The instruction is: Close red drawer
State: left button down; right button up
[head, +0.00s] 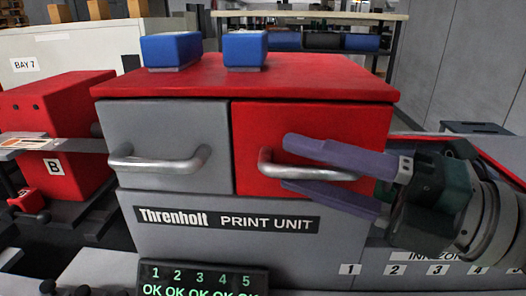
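The red drawer (310,122) is the right-hand front of the grey and red print unit, under its red top. I cannot tell whether it stands slightly out or flush with the grey drawer (165,125) beside it. Its silver bar handle (275,168) runs across the front. My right gripper (286,164) comes in from the right with its purple fingers apart. One finger lies above the handle's bar and one below it, and they partly hide its right part. Contact with the handle is not clear. My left gripper is not in view.
Two blue boxes (171,50) (245,48) sit on the red top (310,78). A red block marked B (60,125) stands at the left. A status display (200,282) and a numbered strip (440,269) are below. A shelf table (315,16) stands behind.

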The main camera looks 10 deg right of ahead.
jog(key=shift+s, duration=0.1)
jog(key=shift+s+d+f, duration=0.15)
jog(key=shift+s+d, duration=0.05)
jog(key=shift+d, duration=0.1)
jog(key=b+v, duration=0.4)
jog(key=v, duration=0.5)
